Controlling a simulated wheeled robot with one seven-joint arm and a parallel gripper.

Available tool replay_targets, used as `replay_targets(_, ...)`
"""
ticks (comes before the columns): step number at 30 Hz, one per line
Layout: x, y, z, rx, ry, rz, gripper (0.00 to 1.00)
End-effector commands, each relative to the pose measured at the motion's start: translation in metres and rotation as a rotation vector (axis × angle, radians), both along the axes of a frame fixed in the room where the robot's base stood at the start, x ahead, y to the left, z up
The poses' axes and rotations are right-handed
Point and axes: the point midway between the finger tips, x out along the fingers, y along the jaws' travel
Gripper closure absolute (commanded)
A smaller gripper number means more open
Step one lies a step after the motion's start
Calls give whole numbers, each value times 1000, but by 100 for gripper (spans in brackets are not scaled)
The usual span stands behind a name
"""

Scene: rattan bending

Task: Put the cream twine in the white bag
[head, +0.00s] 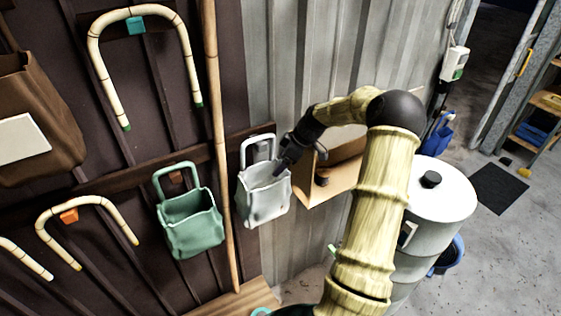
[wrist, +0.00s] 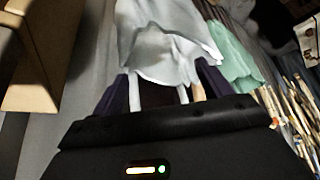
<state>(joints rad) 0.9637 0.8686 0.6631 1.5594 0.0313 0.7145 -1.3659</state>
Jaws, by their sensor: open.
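The white bag (head: 264,200) hangs on the dark wall by its handle, upright, with its top open. My gripper (head: 281,164) is at the upper right of the bag's opening, its tips overlapping the rim in the head view. In the wrist view my gripper (wrist: 166,84) has its two dark fingers spread apart, with the white bag (wrist: 160,45) just beyond them. Pale strips, likely the bag's handle, show between the fingers. I cannot make out the cream twine in either view; the bag's inside is mostly hidden.
A green bag (head: 190,225) hangs left of the white one, past a bamboo pole (head: 222,150). An open cardboard box (head: 310,190) is close on the right. A pale drum (head: 440,190) stands further right. Bent rattan pieces (head: 140,12) hang on the wall.

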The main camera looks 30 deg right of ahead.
Motion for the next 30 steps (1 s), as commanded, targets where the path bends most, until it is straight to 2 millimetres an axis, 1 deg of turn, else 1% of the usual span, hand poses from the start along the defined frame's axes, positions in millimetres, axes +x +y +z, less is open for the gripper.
replay_targets(5,0,-1,10,-2,-4,-1,22)
replay_targets(8,0,0,24,-3,-5,-2,22)
replay_targets(15,-1,0,70,-5,-5,-2,22)
replay_targets(19,-1,1,90,-3,-4,-2,22)
replay_targets(24,-2,2,101,-2,-2,-1,22)
replay_targets(30,-2,2,101,-1,-1,-1,22)
